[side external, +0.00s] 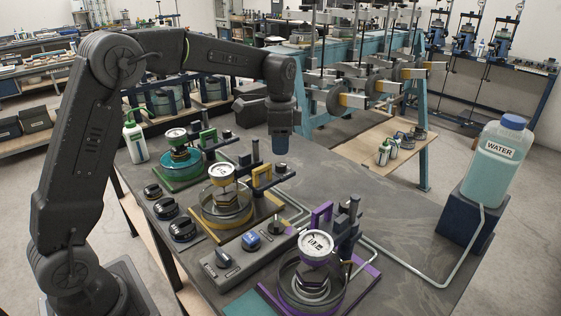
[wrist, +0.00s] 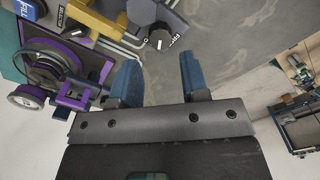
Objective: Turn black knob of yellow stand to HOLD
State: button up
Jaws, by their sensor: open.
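The yellow stand (side external: 227,215) stands mid-table in the side view, with a round dial (side external: 221,171) on top and a yellow handle. A black knob (side external: 277,225) sits at the right end of a grey panel in front of it. A black knob with a pale pointer (wrist: 160,38) shows in the wrist view, beyond my fingers, with a partly legible label beside it. I cannot tell for certain that it is the same knob. No HOLD label is readable. My gripper (side external: 281,147) hangs above the table, apart from the stand; its fingers (wrist: 159,77) are apart and empty.
A green stand (side external: 180,165) is behind and a purple stand (side external: 312,275) in front. Other dark knobs (side external: 182,229) line the left side. A water tank (side external: 497,160) is at right. The table between is mostly clear.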

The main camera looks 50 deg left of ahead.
aim_at(280, 163)
notch_tip(280, 163, down, 6)
jog(key=shift+r, duration=0.1)
jog(key=shift+c, duration=0.2)
